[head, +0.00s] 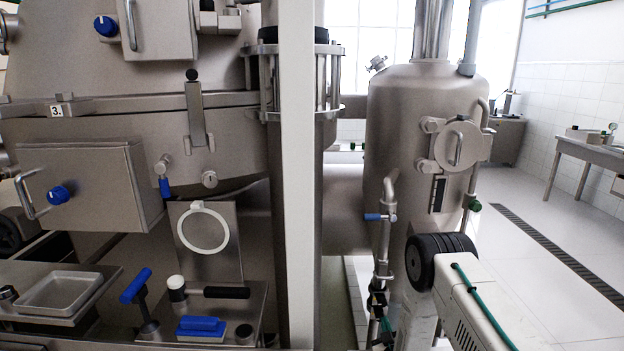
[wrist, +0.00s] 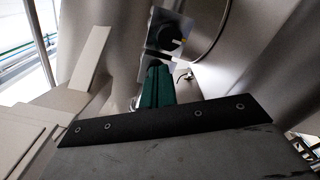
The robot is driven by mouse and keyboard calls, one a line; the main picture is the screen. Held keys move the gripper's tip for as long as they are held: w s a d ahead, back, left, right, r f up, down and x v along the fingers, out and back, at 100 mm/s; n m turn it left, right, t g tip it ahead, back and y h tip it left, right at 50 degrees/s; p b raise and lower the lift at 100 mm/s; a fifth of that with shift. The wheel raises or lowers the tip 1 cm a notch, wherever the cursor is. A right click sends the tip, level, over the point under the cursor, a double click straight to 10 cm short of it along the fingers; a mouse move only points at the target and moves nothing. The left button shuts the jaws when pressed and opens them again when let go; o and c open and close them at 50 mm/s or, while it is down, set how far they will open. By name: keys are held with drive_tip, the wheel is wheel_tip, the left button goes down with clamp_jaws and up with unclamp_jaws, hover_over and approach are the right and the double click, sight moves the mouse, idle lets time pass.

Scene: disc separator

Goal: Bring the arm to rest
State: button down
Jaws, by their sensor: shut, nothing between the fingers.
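My gripper (wrist: 155,88) shows in the wrist view as two dark green fingers side by side, shut with nothing between them. They stick out beyond a grey plate with a black bolted edge. Just past the fingertips is a small bright metal fitting with a dark round knob (wrist: 168,36); I cannot tell whether they touch it. In the head view, my pale arm with a green cable and a black ribbed joint shows at the lower right, in front of the steel vessel (head: 400,130). I cannot make out my gripper there.
A large steel machine (head: 90,140) with blue knobs fills the left. Below it are a steel tray (head: 62,292), a blue T-handle (head: 136,286) and a blue block (head: 201,327). A thin pipe with a blue-handled valve (head: 374,217) stands near my arm. The floor at right is clear.

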drive_tip(key=shift+s, duration=1.2)
